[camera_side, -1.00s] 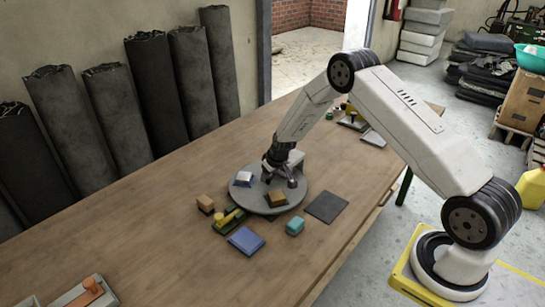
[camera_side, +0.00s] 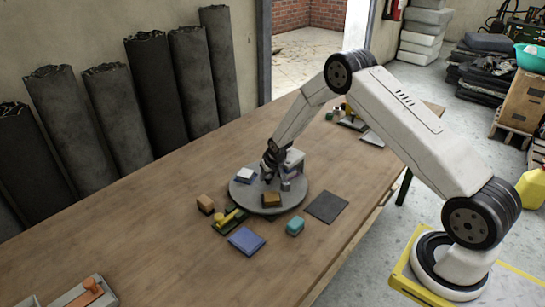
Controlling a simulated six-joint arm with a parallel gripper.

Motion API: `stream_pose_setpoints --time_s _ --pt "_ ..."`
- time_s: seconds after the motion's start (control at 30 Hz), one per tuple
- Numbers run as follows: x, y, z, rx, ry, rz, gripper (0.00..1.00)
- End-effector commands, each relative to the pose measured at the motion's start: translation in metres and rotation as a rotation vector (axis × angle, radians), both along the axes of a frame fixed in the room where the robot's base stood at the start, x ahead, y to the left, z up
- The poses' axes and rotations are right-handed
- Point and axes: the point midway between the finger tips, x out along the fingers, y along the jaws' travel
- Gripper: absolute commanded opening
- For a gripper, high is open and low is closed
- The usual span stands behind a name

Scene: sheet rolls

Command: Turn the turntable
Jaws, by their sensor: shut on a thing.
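The turntable (camera_side: 243,200) is a round grey disc on the wooden table. A white block with blue (camera_side: 246,175) sits on its left side and a brown block (camera_side: 272,199) sits near its front edge. My gripper (camera_side: 277,182) reaches down over the middle and back right of the disc. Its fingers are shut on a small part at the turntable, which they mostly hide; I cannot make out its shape.
An orange block (camera_side: 205,204), a green piece with a yellow handle (camera_side: 229,221), a blue pad (camera_side: 246,241), a teal block (camera_side: 295,226) and a dark flat square (camera_side: 326,207) lie close around the disc. The table's left is mostly clear.

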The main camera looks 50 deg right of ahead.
Motion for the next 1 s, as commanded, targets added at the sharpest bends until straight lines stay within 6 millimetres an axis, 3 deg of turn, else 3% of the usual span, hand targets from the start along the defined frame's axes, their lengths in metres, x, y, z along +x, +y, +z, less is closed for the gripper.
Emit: stream_pose_setpoints --time_s 1.0 --pt "0.0013 0.0024 -0.0002 0.0 0.001 -0.352 0.0"
